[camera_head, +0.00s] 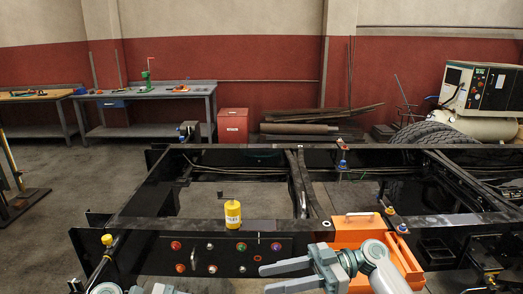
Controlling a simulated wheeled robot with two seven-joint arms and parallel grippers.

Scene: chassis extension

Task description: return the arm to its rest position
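My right gripper (263,279) reaches in from the lower right and points left, in front of the black chassis frame (390,147). Its two grey fingers are parallel with a clear gap between them, and nothing shows in the gap. My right arm bends behind it, in front of an orange toolbox (358,232). Of my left arm only a few grey pieces show at the bottom edge, left of centre. Its fingers cannot be made out.
A yellow bottle (233,214) stands on the frame's near beam, above a panel with several coloured knobs (242,247). Yellow-capped fittings (107,240) sit at the frame's left and right. Workbenches (148,95), a red cabinet (233,126) and a machine (482,88) stand behind.

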